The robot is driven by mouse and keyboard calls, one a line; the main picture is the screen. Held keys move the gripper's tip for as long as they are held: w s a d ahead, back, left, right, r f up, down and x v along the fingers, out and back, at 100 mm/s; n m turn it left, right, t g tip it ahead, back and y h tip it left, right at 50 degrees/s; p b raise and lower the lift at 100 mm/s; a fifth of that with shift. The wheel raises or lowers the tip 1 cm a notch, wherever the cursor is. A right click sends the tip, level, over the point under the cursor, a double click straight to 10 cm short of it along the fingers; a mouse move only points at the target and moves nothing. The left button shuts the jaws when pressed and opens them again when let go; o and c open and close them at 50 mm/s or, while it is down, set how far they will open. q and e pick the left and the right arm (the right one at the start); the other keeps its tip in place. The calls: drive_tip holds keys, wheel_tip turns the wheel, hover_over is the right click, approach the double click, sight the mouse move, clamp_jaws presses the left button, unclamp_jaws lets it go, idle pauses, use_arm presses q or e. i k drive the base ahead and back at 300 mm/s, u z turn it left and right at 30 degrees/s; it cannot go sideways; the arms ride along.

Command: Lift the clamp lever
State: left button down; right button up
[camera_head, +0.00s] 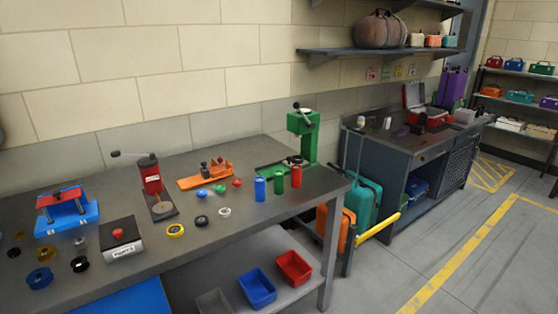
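No part is plainly marked as the clamp lever, and I cannot tell which device bears it. An orange plate (191,184) with small dark and orange upright parts (213,167) lies at the back of the workbench. A blue fixture (68,223) with a red top piece (58,196) stands at the left. A red upright device (151,175) has a dark side crank (128,154). A green press (301,135) has a dark handle (304,109) at its top. Neither of my grippers is in view.
The workbench (255,225) also carries a black box with a red button (121,239), several rings and knobs, and blue (260,189), green and red cylinders. Bins sit on its lower shelf. A second bench (425,150) stands right, beside open floor (470,260).

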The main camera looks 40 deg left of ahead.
sight(219, 160)
drive_tip(key=z, duration=0.05)
drive_tip(key=i, duration=1.1)
drive_tip(key=u, duration=0.75)
drive_tip(key=i, duration=0.9)
drive_tip(key=u, duration=0.8)
